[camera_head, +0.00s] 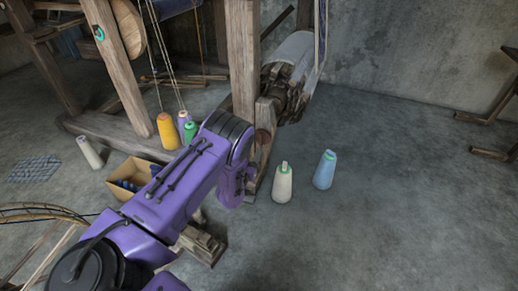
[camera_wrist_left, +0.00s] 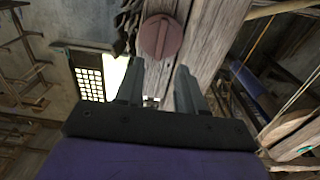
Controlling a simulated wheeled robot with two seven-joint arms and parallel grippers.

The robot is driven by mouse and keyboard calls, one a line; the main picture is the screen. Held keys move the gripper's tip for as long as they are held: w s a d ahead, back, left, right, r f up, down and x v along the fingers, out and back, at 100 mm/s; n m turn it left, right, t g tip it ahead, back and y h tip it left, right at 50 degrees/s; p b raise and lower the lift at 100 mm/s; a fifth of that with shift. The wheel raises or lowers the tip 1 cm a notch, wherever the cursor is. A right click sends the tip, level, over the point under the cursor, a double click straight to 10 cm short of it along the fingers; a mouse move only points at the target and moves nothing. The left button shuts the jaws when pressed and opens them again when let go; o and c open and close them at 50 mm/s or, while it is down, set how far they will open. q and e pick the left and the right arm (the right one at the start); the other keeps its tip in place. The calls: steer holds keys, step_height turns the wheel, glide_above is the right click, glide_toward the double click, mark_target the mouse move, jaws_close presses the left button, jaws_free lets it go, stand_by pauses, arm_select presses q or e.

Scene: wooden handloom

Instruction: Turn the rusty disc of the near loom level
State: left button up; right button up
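The rusty disc (camera_wrist_left: 160,36) is a round, reddish-brown plate on a wooden post of the near loom in the left wrist view, with a raised bar across its face. It also shows small and partly covered beside my arm in the head view (camera_head: 263,137). My left gripper (camera_wrist_left: 159,66) is open and empty. Its two dark fingers point toward the disc, with the tips apart from each other and just below it in that picture. In the head view, my purple left arm hides the fingers. My right gripper is in neither view.
The loom's wooden post (camera_head: 243,62) stands close to my wrist. A white cone (camera_head: 282,183) and a blue cone (camera_head: 324,170) stand on the floor to the right. A cardboard box (camera_head: 122,167) and an orange cone (camera_head: 167,131) are left.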

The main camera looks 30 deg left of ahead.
mark_target(261, 140)
arm_select(q)
steer(key=b+x, duration=0.1)
steer(key=x, duration=0.2)
steer(key=b+x, duration=0.1)
steer(key=x, duration=0.2)
steer(key=shift+w+a+f, duration=0.15)
steer(key=shift+w+f, duration=0.05)
steer(key=shift+w, duration=0.1)
steer(key=shift+w+a+r+b, duration=0.1)
steer(key=shift+w+b, duration=0.2)
steer(key=shift+w, duration=0.1)
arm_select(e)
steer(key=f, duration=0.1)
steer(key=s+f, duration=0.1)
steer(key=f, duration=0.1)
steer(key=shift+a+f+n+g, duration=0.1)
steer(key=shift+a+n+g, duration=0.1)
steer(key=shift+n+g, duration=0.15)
arm_select(q)
jaws_close()
